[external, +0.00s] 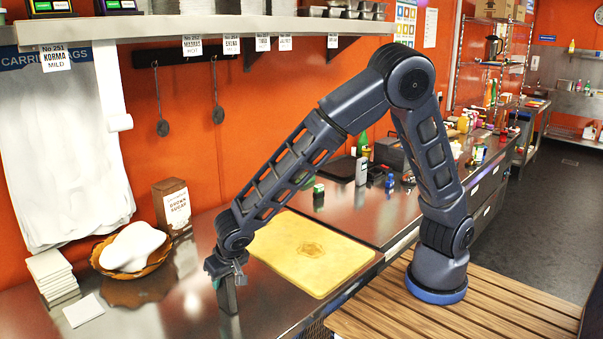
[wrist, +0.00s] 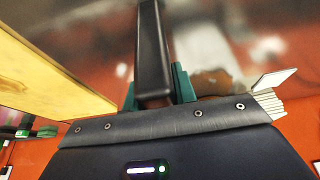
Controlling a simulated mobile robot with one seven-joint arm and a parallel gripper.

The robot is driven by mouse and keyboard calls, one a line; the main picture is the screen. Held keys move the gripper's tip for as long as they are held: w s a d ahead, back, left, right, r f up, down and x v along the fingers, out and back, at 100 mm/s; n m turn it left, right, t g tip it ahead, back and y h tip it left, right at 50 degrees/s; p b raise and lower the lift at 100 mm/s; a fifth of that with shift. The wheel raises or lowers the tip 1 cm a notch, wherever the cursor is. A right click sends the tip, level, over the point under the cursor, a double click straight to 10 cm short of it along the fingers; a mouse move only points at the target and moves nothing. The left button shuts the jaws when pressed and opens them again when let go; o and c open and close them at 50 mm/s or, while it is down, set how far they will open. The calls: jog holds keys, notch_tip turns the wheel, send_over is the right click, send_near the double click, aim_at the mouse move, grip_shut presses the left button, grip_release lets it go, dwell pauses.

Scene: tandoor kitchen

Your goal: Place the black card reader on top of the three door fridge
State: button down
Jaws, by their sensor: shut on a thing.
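My gripper (external: 225,272) is low over the front left of the steel counter, left of the yellow board. In the wrist view its teal fingers (wrist: 156,90) are shut on a long, dark, slim object, which looks like the black card reader (wrist: 153,45). In the external view the held object (external: 229,297) points down close to the steel top; I cannot tell whether it touches. The three door fridge cannot be told for sure: a steel-topped unit (external: 352,205) stands behind the yellow board, its doors mostly hidden by my arm.
The yellow board (external: 312,252) lies right of my gripper. To the left are a basket (external: 105,262) with a white lump, a stack of white squares (external: 50,268) and a brown box (external: 172,203). A shelf (external: 200,26) hangs above. Small bottles and boxes stand further back right.

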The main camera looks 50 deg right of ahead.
jog(key=c, duration=1.1)
grip_release()
jog(key=v, duration=1.2)
jog(key=shift+r, duration=0.15)
